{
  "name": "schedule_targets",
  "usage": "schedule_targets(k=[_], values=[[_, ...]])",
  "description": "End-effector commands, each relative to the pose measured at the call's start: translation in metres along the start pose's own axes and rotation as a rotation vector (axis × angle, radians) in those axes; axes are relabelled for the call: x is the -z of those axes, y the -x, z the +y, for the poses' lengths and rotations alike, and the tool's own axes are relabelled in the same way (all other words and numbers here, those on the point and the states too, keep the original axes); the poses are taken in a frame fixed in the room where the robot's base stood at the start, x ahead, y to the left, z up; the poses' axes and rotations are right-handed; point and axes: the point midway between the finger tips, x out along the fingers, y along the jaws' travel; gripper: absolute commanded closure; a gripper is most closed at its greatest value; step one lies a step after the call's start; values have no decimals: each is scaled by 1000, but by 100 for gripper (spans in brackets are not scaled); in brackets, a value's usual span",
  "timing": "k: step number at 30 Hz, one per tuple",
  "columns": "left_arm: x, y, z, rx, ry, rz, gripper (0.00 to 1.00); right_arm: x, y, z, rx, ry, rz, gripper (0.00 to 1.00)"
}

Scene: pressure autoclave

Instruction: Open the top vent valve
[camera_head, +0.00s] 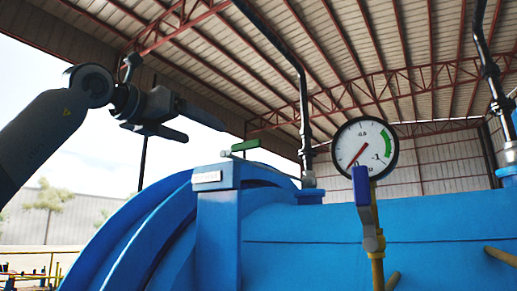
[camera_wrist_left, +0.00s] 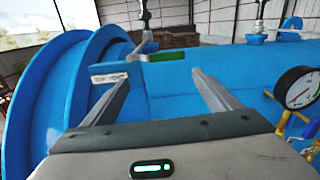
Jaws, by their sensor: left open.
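The top vent valve has a green lever handle (camera_head: 245,145) on top of the blue autoclave (camera_head: 330,235), above a small white label plate (camera_head: 207,177). The green handle also shows in the left wrist view (camera_wrist_left: 167,57), pointing right from its valve stem, beyond my fingertips. My left gripper (camera_head: 206,133) is open and empty, up and to the left of the handle in the head view, and apart from it. In the left wrist view the two fingers of the left gripper (camera_wrist_left: 161,80) are spread wide with nothing between them. My right gripper is not in view.
A round pressure gauge (camera_head: 364,148) stands on the vessel to the right, with a blue-handled valve (camera_head: 362,186) in front of it. A dark vertical pipe (camera_head: 303,115) rises behind the green handle. The air between gripper and handle looks clear.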

Motion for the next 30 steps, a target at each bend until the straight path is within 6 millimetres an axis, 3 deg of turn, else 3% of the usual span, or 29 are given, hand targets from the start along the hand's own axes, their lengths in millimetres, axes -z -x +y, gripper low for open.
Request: schedule_targets(k=[1,4,14,23,30], values=[[-6,2,-12,-4,-23,-2,18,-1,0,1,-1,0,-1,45],[-12,4,-23,-9,-46,-5,18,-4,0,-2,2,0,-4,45],[-13,4,-25,-9,-49,-4,18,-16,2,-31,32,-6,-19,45],[-14,-10,-25,-8,-48,-2,18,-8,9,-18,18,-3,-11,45],[-16,-42,-25,-7,-48,-2,18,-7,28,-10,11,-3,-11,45]])
